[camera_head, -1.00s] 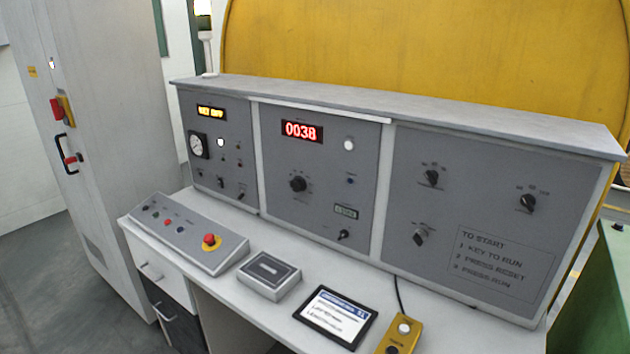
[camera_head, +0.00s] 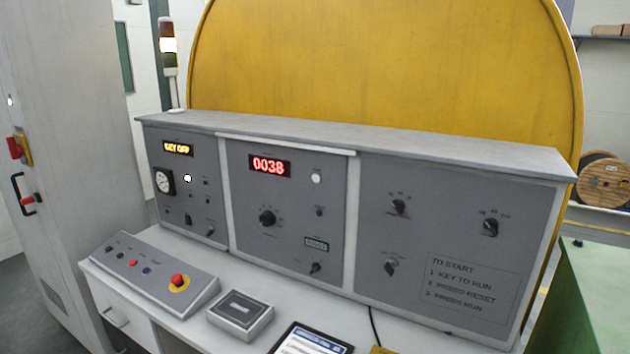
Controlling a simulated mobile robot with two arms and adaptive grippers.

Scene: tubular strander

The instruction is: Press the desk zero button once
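The control desk's middle panel (camera_head: 287,220) carries a red digital display (camera_head: 269,166) reading 0038. To its right are a white round button or lamp (camera_head: 316,178) and, below that, a small dark round button (camera_head: 319,211). Their labels are too small to read, so I cannot tell which one is the zero button. A black rotary knob (camera_head: 267,218), a small counter window (camera_head: 316,243) and a key-like switch (camera_head: 316,267) sit lower on this panel. Neither of my grippers is in view.
A sloped button box (camera_head: 150,275) with a red mushroom button (camera_head: 177,280) stands on the desk's left. A grey box (camera_head: 240,315) and a partly cut-off tablet (camera_head: 310,340) lie in front of the panels. A grey cabinet (camera_head: 65,130) stands at left.

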